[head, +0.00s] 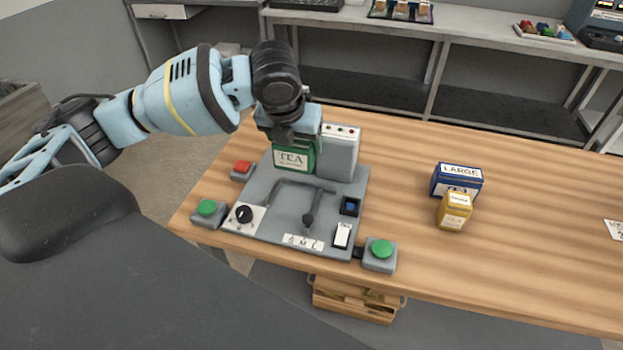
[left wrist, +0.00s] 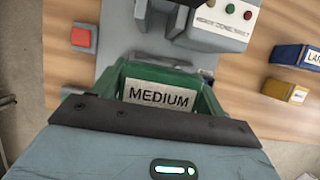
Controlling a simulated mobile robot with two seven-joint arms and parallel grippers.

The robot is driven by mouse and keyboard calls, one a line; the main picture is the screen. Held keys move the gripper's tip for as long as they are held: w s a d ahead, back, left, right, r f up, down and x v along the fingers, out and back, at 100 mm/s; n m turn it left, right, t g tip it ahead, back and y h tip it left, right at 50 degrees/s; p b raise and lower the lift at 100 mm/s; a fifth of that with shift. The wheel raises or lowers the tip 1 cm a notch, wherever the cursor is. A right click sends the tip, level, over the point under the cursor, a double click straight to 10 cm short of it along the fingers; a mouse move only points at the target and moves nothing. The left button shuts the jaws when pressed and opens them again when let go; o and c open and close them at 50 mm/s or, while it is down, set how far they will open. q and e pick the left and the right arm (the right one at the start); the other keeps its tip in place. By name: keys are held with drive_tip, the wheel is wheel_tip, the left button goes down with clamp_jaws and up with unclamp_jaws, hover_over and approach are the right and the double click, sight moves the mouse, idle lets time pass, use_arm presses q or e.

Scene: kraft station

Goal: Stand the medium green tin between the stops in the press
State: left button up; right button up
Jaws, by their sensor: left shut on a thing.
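The medium green tin (head: 293,157) is upright at the back left of the press (head: 264,197), with its TEA label facing the head camera. In the left wrist view the tin (left wrist: 158,95) shows its MEDIUM label. My left gripper (head: 291,132) is above the tin and shut on its upper part. The tin is beside the press's grey housing (head: 340,152). The stops are hidden, and I cannot tell whether the tin's bottom touches the press base. My right gripper is not in view.
A blue LARGE tin (head: 456,181) and a yellow tin (head: 454,211) stand on the table to the right. Green buttons (head: 381,250) flank the press front, and a red button (head: 243,168) sits at its left. The table's right part is mostly clear.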

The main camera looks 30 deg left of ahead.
sight(295, 161)
use_arm(q)
drive_tip(key=shift+r, duration=0.15)
drive_tip(key=shift+s, duration=0.2)
wheel_tip(295, 161, down, 5)
drive_tip(key=shift+s+r, duration=0.1)
drive_tip(key=shift+f, duration=2.5)
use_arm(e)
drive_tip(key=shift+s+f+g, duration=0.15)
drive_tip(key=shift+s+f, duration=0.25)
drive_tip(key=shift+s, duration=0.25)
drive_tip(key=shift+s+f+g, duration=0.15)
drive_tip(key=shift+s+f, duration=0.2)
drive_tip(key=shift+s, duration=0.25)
use_arm(q)
drive_tip(key=shift+f, duration=0.1)
